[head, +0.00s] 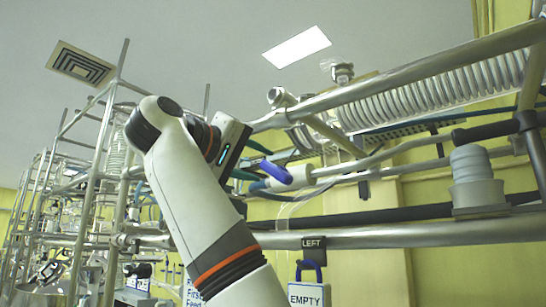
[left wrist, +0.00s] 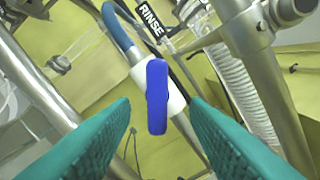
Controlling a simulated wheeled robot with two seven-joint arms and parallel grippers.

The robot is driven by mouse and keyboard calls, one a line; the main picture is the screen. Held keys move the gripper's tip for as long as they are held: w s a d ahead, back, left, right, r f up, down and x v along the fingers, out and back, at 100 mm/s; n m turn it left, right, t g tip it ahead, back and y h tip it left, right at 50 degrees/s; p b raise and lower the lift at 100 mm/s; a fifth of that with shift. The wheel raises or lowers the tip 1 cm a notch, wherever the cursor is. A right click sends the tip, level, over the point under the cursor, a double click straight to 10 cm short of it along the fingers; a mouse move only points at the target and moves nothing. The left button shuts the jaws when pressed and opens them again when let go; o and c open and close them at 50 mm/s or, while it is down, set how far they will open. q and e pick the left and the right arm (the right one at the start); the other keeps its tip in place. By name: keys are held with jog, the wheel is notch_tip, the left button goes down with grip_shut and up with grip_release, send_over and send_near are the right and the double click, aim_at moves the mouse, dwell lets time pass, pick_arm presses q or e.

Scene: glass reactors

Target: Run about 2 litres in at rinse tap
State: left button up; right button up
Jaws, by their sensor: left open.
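The rinse tap shows in the left wrist view as a blue lever handle (left wrist: 157,97) on a white valve body (left wrist: 176,100). A black RINSE label (left wrist: 150,18) is just above it. In the head view the blue handle (head: 276,172) sits at the end of a pale pipe. My left gripper (head: 254,160) is open, its teal fingers pointing at the handle. In the left wrist view the fingers (left wrist: 161,104) are either side of the handle, with gaps; I cannot tell whether they reach its depth. My right gripper is not in view.
Metal frame rails (head: 400,235) cross in front, and a coiled glass condenser (head: 435,95) is above right. A LEFT sign (head: 314,243) and an EMPTY tag (head: 309,295) hang below the tap. A blue hose (left wrist: 117,27) meets the valve. Several scaffold poles and glassware stand at left.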

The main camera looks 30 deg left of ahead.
aim_at(272, 169)
pick_arm(q)
jog(key=w, duration=0.1)
jog(key=w+p, duration=0.1)
jog(key=w, duration=0.3)
jog(key=shift+w+d+p, duration=0.1)
jog(key=shift+d+p, duration=0.15)
jog(key=shift+p, duration=0.05)
jog(key=shift+w+f+p, duration=0.15)
jog(key=shift+w+p, duration=0.25)
jog(key=shift+w, duration=0.35)
jog(key=shift+s, duration=0.2)
jog(key=shift+w, duration=0.1)
jog(key=shift+c, duration=4.2)
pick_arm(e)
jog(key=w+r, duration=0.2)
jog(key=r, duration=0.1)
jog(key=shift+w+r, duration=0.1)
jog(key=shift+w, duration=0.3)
